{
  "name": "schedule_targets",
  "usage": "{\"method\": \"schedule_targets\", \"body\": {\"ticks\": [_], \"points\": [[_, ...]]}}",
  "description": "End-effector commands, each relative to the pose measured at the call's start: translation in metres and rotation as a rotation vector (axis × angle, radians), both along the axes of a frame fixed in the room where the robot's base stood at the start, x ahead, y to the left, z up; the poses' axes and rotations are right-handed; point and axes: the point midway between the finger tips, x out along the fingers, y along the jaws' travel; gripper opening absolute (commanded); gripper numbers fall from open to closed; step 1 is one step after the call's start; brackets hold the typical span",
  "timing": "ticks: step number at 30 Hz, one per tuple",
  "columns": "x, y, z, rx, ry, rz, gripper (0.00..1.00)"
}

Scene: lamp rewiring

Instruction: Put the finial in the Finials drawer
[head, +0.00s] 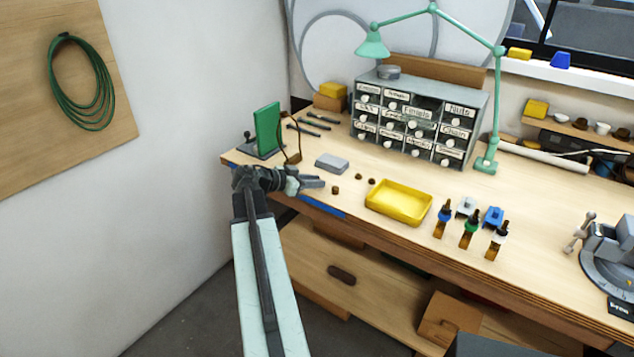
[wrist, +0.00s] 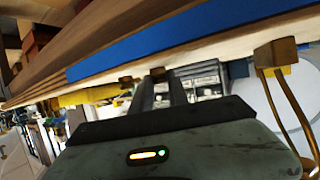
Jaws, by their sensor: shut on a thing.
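My gripper (head: 318,183) is at the front left of the workbench, close above its front edge. It is shut on a small brown piece (wrist: 157,73) at the fingertips in the wrist view, which seems to be the finial; the fingers partly hide it. The Finials drawer (head: 416,112) is in the grey drawer cabinet (head: 383,87) at the back of the bench, to the right of my gripper. Its front stands forward of its neighbours, with a dark opening behind it, so it looks pulled out.
Small brown pieces (head: 335,190) lie just right of my gripper. A green upright block (head: 267,129) is behind left. A green lamp (head: 487,165) stands right of the cabinet.

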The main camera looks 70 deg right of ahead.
Motion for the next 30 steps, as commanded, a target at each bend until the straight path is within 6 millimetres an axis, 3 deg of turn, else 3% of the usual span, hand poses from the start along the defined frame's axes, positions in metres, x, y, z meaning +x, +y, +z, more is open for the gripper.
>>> {"method": "schedule_targets", "body": {"ticks": [1,2,3,4,14,24,30], "points": [[0.0,0.0,-0.003,0.0,0.0,0.0,0.0],[-0.001,0.0,-0.002,0.0,0.0,-0.001,0.28],[-0.001,0.0,-0.001,0.0,0.0,-0.001,0.4],[-0.001,-0.001,-0.001,0.0,0.0,-0.002,0.42],[-0.001,0.001,0.001,0.0,0.0,-0.003,0.42],[0.033,0.048,0.02,0.0,0.0,-0.003,0.42],[0.041,0.058,0.023,0.0,0.0,-0.005,0.42]]}}
